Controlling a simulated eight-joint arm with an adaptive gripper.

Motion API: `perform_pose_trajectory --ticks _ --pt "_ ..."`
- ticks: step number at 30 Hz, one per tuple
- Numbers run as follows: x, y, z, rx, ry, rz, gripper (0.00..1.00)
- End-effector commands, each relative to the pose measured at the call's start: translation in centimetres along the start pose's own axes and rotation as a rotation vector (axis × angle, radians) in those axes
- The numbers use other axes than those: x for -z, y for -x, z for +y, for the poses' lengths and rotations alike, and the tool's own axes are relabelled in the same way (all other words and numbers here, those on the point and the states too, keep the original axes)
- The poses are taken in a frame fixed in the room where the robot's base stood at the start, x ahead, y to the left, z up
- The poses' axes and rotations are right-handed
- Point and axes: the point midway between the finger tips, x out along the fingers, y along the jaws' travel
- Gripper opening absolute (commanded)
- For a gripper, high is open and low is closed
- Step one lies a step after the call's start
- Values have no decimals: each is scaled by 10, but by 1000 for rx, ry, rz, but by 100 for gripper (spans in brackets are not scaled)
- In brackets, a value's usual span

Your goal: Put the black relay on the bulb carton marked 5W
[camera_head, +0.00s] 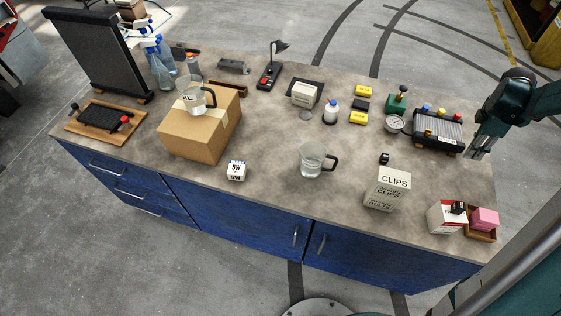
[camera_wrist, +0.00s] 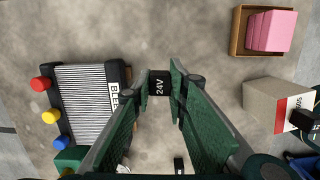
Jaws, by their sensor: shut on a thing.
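The black relay, a small black block marked 24V (camera_wrist: 160,84), is between my fingertips in the wrist view. My gripper (camera_head: 478,150) is shut on it at the right of the bench, just right of the ribbed box with coloured knobs. In the head view I cannot make the relay out at the fingertips. The bulb carton marked 5W (camera_head: 236,170), a small white box, stands at the bench's front edge, left of the middle, far to the left of my gripper. Its top looks clear.
A large cardboard box (camera_head: 200,138) stands behind the carton. A glass jug (camera_head: 313,160), a CLIPS carton (camera_head: 388,190) and a small black block (camera_head: 384,158) lie between gripper and carton. A red-white box (camera_head: 446,216) bears another black block. Beside it is a pink block (camera_head: 485,217).

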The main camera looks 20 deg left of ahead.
Motion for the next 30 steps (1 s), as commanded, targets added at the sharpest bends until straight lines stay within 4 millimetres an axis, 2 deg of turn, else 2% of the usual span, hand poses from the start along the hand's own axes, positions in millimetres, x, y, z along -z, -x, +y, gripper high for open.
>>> perform_pose_trajectory --ticks 15,30 --pt "127 26 21 -33 222 1 7" --pt "256 53 19 -67 448 2 7"
